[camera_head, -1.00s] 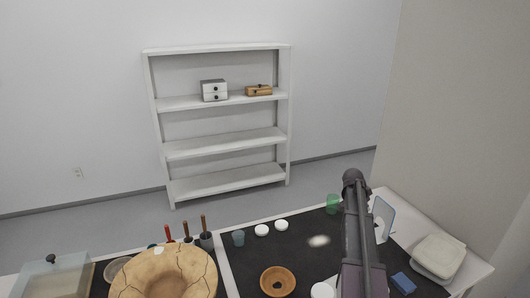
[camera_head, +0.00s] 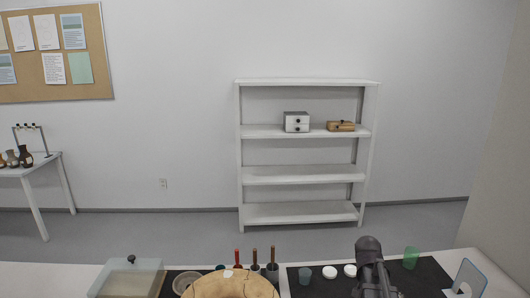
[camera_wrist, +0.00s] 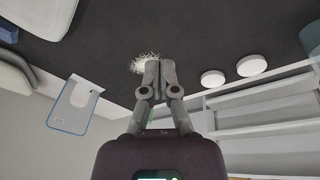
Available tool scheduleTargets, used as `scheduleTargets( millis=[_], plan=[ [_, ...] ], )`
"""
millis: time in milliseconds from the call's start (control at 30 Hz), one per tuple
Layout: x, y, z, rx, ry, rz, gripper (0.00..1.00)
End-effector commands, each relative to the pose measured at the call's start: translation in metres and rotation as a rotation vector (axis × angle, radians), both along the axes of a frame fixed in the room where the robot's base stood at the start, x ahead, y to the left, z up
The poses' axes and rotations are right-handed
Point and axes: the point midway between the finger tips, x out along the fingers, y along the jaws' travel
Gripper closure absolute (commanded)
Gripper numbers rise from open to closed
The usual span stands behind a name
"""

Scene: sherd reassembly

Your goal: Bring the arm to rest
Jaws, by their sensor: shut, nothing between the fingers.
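My gripper (camera_wrist: 158,75) shows in the wrist view with its two fingers together and nothing between them. It is over the dark mat (camera_wrist: 200,25), with a patch of pale crumbs (camera_wrist: 143,63) by the fingertips; whether it touches the mat I cannot tell. In the head view my dark arm (camera_head: 370,265) stands at the lower right; its fingers cannot be made out there. A cracked tan pot (camera_head: 235,287) is cut off by the bottom edge of the head view.
Two white discs (camera_head: 340,271) and a green cup (camera_head: 412,257) stand near my arm. A clear blue-edged stand (camera_head: 468,279) is to the right. Tools in holders (camera_head: 255,268) and a lidded box (camera_head: 128,278) are left. White shelves (camera_head: 300,175) stand beyond.

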Motion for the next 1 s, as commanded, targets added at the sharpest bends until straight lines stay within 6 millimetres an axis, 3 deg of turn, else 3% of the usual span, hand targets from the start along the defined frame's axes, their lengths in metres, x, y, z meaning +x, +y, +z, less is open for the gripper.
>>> scheduleTargets(
  millis=[33, 200, 400, 600, 1000],
  plan=[
    [-0.015, 0.024, 0.001, 0.019, 0.015, 0.067, 1.0],
    [-0.05, 0.09, 0.001, 0.083, 0.069, 0.296, 1.0],
    [-0.088, 0.147, 0.002, 0.145, 0.116, 0.522, 1.0],
    [-0.106, 0.17, 0.003, 0.174, 0.136, 0.629, 1.0],
    [-0.106, 0.173, 0.002, 0.179, 0.138, 0.64, 1.0]
  ],
)
